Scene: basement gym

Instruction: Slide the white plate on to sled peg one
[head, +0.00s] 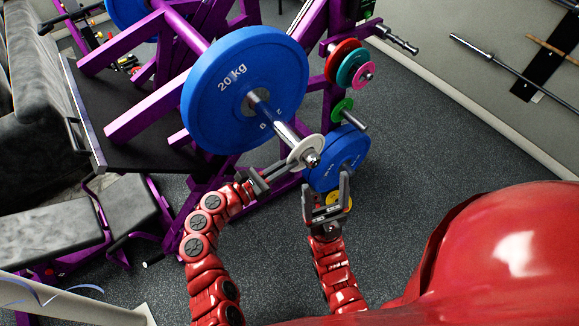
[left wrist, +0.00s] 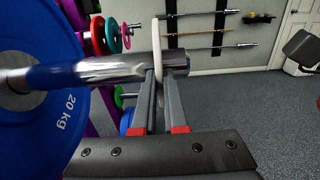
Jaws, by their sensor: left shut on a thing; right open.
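The white plate (head: 305,150) is around the outer end of a chrome peg (head: 284,128) that sticks out from the purple rack. A large blue 20 kg plate (head: 222,100) sits further in on the same bar. My left gripper (head: 284,166) is shut on the lower edge of the white plate. In the left wrist view the white plate (left wrist: 159,95) stands upright between the two fingers, near the peg's end (left wrist: 176,63). My right gripper (head: 326,196) is open and empty, below and right of the white plate. I cannot tell which peg is numbered one.
Another blue plate (head: 340,158) hangs low on the rack behind my right gripper. Red, teal, pink and green small plates (head: 352,68) are on pegs to the right. A grey bench (head: 60,230) stands at left. The floor (head: 420,140) at right is clear.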

